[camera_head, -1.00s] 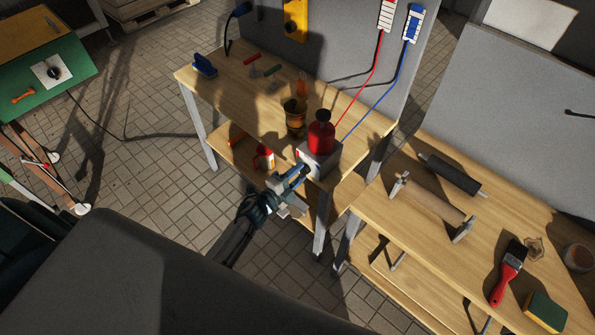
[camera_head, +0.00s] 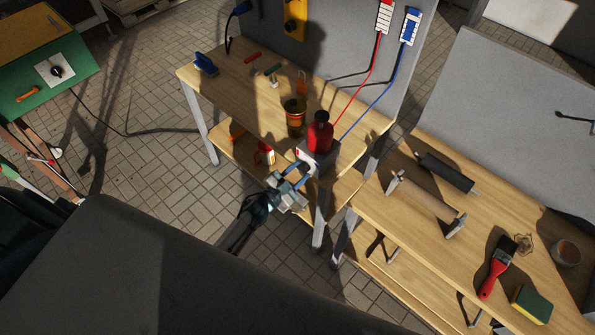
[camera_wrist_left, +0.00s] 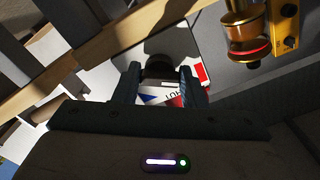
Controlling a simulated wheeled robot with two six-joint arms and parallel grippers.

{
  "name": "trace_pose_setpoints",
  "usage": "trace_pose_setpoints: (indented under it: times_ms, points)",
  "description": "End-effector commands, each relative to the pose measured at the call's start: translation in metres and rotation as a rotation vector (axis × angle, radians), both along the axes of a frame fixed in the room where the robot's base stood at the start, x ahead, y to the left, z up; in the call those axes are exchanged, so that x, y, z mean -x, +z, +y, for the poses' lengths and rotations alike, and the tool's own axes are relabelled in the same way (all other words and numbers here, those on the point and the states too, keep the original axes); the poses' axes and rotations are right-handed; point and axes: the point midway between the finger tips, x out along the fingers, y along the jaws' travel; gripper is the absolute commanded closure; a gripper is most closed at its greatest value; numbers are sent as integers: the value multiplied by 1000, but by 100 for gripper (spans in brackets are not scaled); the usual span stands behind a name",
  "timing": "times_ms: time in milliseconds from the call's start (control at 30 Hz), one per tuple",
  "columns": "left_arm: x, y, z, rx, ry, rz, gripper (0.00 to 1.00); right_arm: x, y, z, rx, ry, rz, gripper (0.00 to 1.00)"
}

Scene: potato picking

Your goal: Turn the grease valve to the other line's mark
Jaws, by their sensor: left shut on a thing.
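A grey box (camera_head: 328,160) with a red bottle (camera_head: 320,137) on top stands at the front edge of the wooden bench. A white plate with red and blue marks (camera_wrist_left: 158,99) is on its front; its lettering is partly covered. My left gripper (camera_head: 299,170) reaches the box front from below left. In the left wrist view, its fingers (camera_wrist_left: 160,74) are on both sides of a dark valve knob (camera_wrist_left: 159,66), shut on it. The fingers hide part of the knob and marks, so its exact pointing cannot be told. My right gripper is out of view.
A brass-coloured cup (camera_head: 294,118) stands behind the box. Red (camera_head: 367,83) and blue (camera_head: 377,103) lines run from near the bottle up to the grey panel. A second bench holds rollers (camera_head: 447,172), a red brush (camera_head: 496,266) and a sponge (camera_head: 532,304).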

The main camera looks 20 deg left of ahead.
Motion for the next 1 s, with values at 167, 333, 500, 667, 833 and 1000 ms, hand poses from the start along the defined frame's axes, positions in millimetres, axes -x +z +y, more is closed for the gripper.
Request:
trace_pose_setpoints:
  times_ms: [167,333,500,667,833,1000]
  points:
    - [1,-1,0,45,0,18,85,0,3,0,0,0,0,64]
    - [1,-1,0,61,0,24,85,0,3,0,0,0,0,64]
    - [1,-1,0,63,0,25,85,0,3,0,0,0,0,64]
    - [1,-2,0,63,0,25,85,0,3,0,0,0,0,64]
    - [1,-1,0,62,0,24,41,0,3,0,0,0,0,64]
    - [0,-1,0,62,0,23,41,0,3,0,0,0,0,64]
